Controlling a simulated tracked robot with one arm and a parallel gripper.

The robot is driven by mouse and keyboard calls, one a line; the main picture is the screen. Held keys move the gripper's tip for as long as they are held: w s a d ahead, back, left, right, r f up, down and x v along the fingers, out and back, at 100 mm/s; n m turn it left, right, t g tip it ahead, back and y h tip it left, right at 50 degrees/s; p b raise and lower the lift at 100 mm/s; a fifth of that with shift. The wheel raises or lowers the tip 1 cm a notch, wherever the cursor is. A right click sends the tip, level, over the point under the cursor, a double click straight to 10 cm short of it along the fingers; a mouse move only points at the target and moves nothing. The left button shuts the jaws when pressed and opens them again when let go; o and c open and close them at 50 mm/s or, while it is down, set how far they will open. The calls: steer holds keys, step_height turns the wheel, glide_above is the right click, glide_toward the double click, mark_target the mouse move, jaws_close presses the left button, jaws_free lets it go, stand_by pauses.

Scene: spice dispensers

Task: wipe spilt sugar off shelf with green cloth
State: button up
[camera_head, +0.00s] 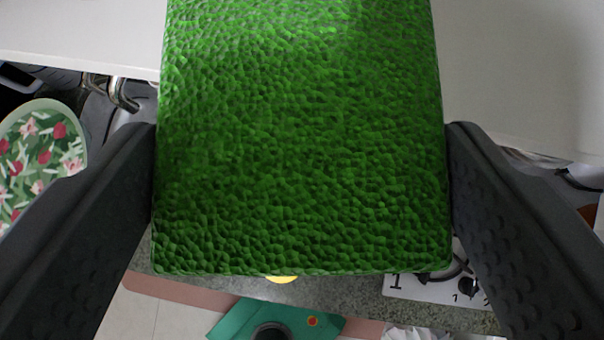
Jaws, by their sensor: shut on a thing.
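The green cloth (300,140) is a thick, bumpy block that fills the middle of the view. My gripper (300,175) is shut on it, with one dark finger pressed on its left side and the other on its right side. The white shelf (515,65) spans the top of the view, showing to the left and right of the cloth. The cloth overlaps the shelf's front edge in the picture; I cannot tell whether it touches the shelf. I see no spilt sugar on the bare shelf parts; the cloth hides the shelf's middle.
Below the shelf, a grey speckled counter (340,292) shows. A floral round item (42,150) and metal hooks or handles (122,95) are at the left. A teal object (235,322) is at the bottom.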

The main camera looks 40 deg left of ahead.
steer(key=s+d+b, duration=0.3)
steer(key=s+d, duration=0.2)
steer(key=s, duration=0.4)
steer(key=shift+s+d, duration=0.15)
steer(key=shift+d, duration=0.25)
stand_by(0.4)
